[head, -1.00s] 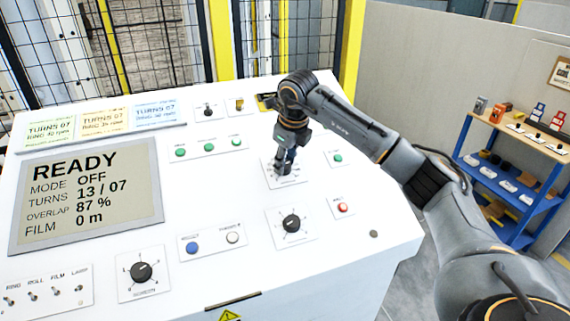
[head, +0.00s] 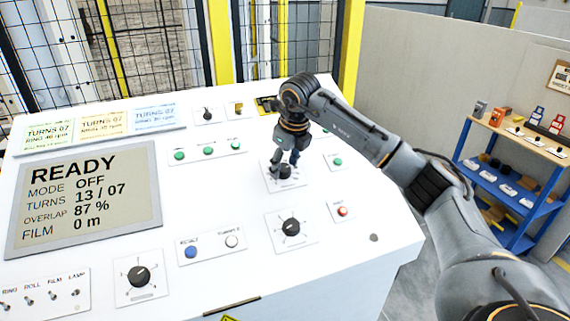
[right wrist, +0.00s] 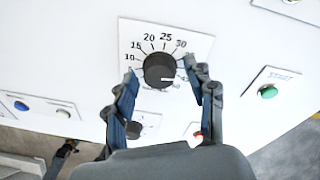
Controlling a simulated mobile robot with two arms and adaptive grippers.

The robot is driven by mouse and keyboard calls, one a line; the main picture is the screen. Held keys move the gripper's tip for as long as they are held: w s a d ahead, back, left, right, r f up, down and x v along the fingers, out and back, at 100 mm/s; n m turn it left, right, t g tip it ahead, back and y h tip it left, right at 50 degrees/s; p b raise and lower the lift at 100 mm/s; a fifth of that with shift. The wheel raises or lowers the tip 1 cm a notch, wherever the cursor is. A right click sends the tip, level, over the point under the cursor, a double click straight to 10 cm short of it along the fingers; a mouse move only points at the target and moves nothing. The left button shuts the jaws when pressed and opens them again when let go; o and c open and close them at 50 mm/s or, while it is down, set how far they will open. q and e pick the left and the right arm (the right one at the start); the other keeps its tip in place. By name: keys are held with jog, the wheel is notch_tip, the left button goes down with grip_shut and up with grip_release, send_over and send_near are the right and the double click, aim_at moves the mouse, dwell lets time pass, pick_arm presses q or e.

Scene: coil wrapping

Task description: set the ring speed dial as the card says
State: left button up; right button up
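The dial under my right gripper is a black round knob (right wrist: 160,70) on a white plate with a scale reading 10, 15, 20, 25, 30; its label is hidden or unreadable. In the head view the same knob (head: 284,171) sits on the sloped console. My right gripper (right wrist: 162,77) is open, with one finger on each side of the knob and gaps showing. A pale pointer mark seems to lie at the knob's lower right, beyond 30. Three cards, green (head: 45,134), yellow (head: 101,125) and blue (head: 158,117), read TURNS 07 with a smaller RING line. My left gripper is not in view.
A display (head: 85,198) reads READY, MODE OFF, TURNS 13 / 07. Another black knob (head: 291,227), a red button (head: 342,211) and a green button (head: 337,161) are close by. A blue shelf (head: 510,180) stands at the right.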

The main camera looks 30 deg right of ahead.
jog(key=shift+r, duration=0.2)
jog(key=v, duration=1.1)
jog(key=shift+r, duration=0.25)
